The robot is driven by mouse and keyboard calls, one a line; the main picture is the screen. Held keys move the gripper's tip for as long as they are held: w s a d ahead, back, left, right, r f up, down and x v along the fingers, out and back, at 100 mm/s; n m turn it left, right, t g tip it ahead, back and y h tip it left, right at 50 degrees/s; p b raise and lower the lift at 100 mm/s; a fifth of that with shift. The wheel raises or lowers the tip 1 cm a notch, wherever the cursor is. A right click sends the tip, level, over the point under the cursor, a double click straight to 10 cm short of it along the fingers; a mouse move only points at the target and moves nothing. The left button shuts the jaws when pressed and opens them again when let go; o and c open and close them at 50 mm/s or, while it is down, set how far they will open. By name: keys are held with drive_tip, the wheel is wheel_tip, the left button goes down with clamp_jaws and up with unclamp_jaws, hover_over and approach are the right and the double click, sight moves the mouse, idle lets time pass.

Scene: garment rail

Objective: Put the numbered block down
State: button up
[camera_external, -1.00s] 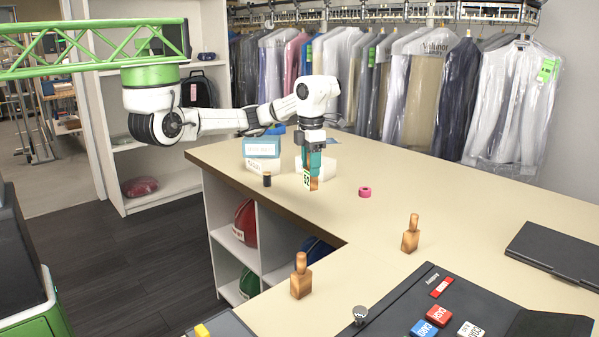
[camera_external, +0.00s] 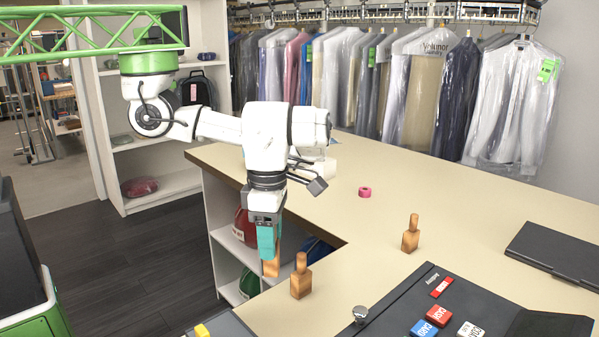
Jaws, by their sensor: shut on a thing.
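My gripper (camera_external: 268,240), with teal fingers, points down and is shut on the numbered block (camera_external: 271,267). Only a small wood-coloured part of the block shows below and beside the fingers; its number is turned away or hidden. In the picture the block appears just left of a wooden block with a knob-like top (camera_external: 301,280), standing upright near the counter's inner edge. A gap between them is hard to judge, as is the held block's height. A second similar wooden block (camera_external: 410,235) stands upright farther right on the beige counter (camera_external: 440,205).
A pink tape roll (camera_external: 365,191) lies behind on the counter. A dark register (camera_external: 400,308) with coloured keys and a closed dark laptop-like case (camera_external: 560,250) take up the front and right. The counter's middle is clear. Bagged garments (camera_external: 420,90) hang behind.

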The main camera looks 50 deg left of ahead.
drive_tip(key=s, duration=0.4)
drive_tip(key=shift+m, duration=0.3)
drive_tip(key=shift+w+d+f+p, duration=0.4)
drive_tip(key=shift+w+d+f, duration=0.9)
drive_tip(key=shift+d+f, duration=0.75)
drive_tip(key=shift+w+d+f+p, duration=0.35)
drive_tip(key=shift+w+d+f, duration=0.95)
drive_tip(key=shift+d+f, duration=0.8)
drive_tip(key=shift+w+d+f+p, duration=0.4)
drive_tip(key=shift+w+d+f, duration=1.1)
drive_tip(key=shift+f, duration=0.85)
drive_tip(key=shift+s+d+f, duration=0.1)
drive_tip(key=shift+s+d, duration=0.1)
drive_tip(key=shift+s, duration=0.05)
drive_tip(key=o, duration=1.2)
drive_tip(key=shift+o, duration=0.2)
wheel_tip(320, 180, up, 12)
drive_tip(key=b, duration=0.2)
